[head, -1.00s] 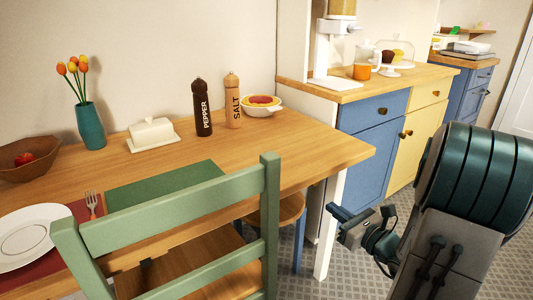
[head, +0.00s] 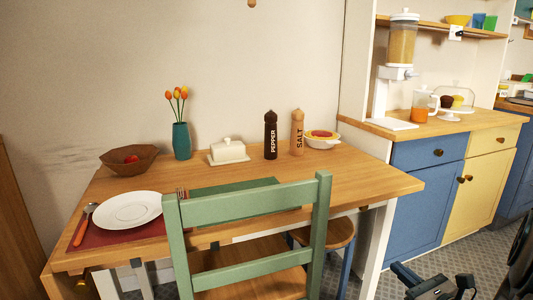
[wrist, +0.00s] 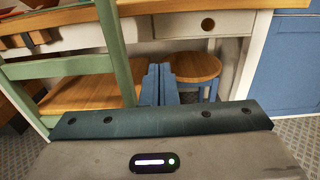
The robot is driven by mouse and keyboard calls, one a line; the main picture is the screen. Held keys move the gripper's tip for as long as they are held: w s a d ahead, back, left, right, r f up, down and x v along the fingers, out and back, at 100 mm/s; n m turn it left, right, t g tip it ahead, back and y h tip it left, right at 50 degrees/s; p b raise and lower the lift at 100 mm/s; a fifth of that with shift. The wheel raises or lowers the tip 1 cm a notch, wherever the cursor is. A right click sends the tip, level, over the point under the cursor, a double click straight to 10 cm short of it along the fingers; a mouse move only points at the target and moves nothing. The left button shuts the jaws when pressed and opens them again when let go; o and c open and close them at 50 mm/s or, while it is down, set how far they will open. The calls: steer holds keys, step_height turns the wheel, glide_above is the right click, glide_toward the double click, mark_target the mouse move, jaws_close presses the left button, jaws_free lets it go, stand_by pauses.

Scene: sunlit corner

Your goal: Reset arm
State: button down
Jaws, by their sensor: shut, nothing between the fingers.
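My gripper (wrist: 158,82) is shut and empty in the wrist view, its two blue-grey fingers side by side. It points at the space below the table, in front of the wooden stool (wrist: 193,68) and beside the green chair (wrist: 112,50). In the head view my gripper (head: 402,272) shows at the bottom right, low over the floor, right of the table leg. Much of my arm is cut off by the right edge there.
The dining table (head: 365,181) holds a white plate (head: 130,211), a butter dish (head: 228,152), pepper and salt mills, a bowl and a vase. The green chair (head: 245,205) stands at its front. Blue and yellow cabinets (head: 428,205) stand at right. Patterned floor is open before them.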

steer(key=s+a+r+n+g+y+p, duration=0.2)
steer(key=s+a+r+n+g+p, duration=0.3)
steer(key=a+r+n+g+p, duration=0.35)
steer(key=s+a+r+n+g+y+p, duration=0.1)
steer(key=s+a+r+n+g+p, duration=0.4)
steer(key=a+r+n+p, duration=0.5)
steer(key=s+d+r+n+h+p, duration=0.1)
steer(key=s+r+n+h+p, duration=0.2)
steer(key=r+n+p, duration=0.3)
steer(key=s+r+n+h+p, duration=0.3)
steer(key=r+n+h+p, duration=0.3)
steer(key=r+n+p, duration=0.1)
steer(key=shift+d+r, duration=0.35)
steer(key=shift+r, duration=0.25)
steer(key=shift+g, duration=0.25)
